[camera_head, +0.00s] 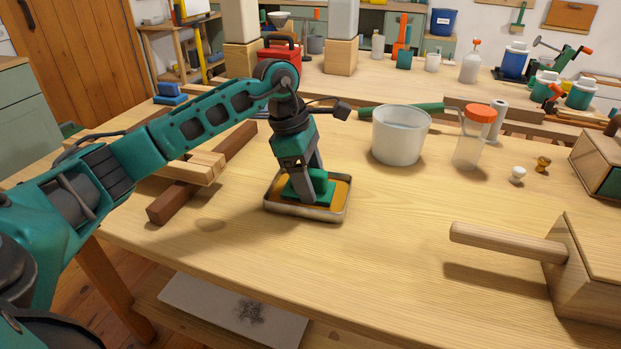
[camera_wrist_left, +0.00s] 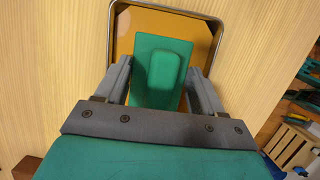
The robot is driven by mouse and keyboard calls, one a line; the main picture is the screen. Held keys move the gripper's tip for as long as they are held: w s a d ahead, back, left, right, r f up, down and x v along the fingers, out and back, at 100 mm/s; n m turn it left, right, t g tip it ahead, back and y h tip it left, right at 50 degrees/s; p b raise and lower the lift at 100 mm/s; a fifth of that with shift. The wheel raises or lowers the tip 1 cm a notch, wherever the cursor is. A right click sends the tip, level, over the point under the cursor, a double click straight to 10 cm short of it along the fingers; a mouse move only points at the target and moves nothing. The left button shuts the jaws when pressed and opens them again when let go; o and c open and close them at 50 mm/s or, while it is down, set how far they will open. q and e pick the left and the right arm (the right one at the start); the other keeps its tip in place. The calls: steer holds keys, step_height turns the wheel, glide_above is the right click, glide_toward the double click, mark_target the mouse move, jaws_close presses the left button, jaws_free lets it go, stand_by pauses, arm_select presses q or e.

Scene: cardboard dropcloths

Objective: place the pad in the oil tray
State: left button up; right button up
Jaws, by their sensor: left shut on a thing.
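The oil tray (camera_head: 345,209) is a shallow metal-rimmed tray with amber oil in it, on the workbench. It also fills the top of the left wrist view (camera_wrist_left: 116,38). The pad (camera_head: 323,186) is a green rectangular block with a raised grip. It shows inside the tray's rim in both views, low over or on the oil; I cannot tell if it touches. My left gripper (camera_head: 314,180) points down over the tray, its fingers shut on the pad's grip (camera_wrist_left: 170,68). The pad's near end is hidden by the gripper in the left wrist view. My right gripper is not in view.
A white bucket (camera_head: 400,136) and an orange-lidded jar (camera_head: 473,137) stand right of the tray. A dark wooden bar (camera_head: 170,203) and pale wooden pieces (camera_head: 195,168) lie to its left. A wooden box with a handle (camera_head: 510,242) is at the right. Bench in front of the tray is clear.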

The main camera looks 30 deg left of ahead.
arm_select(q)
steer(key=shift+f, duration=0.15)
steer(key=o, duration=1.2)
steer(key=shift+r, duration=0.3)
steer(key=p+v, duration=0.2)
steer(key=v, duration=1)
steer(key=shift+f, duration=0.1)
